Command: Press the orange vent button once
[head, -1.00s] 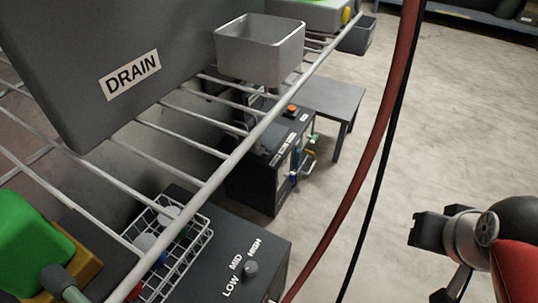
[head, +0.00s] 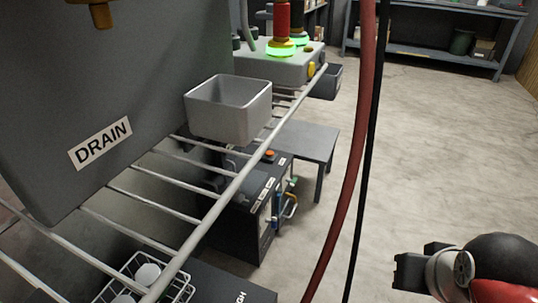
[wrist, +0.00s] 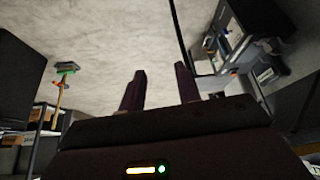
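The orange vent button (head: 269,156) is a small round cap on top of a dark box (head: 240,215) below the wire rack, near the middle of the head view. A metal bin and rack bars are close in front of it, but the button shows. My arm is at the lower right of the head view, well apart from the box. In the wrist view, my gripper (wrist: 160,76) shows two dark fingers with a gap between them and nothing held.
A wire rack (head: 225,190) runs across the left, bearing a grey metal bin (head: 228,112) and a panel marked DRAIN (head: 100,143). A red hose (head: 352,150) and black cable hang between the box and my arm. A small grey table (head: 310,143) stands behind the box. Open floor lies right.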

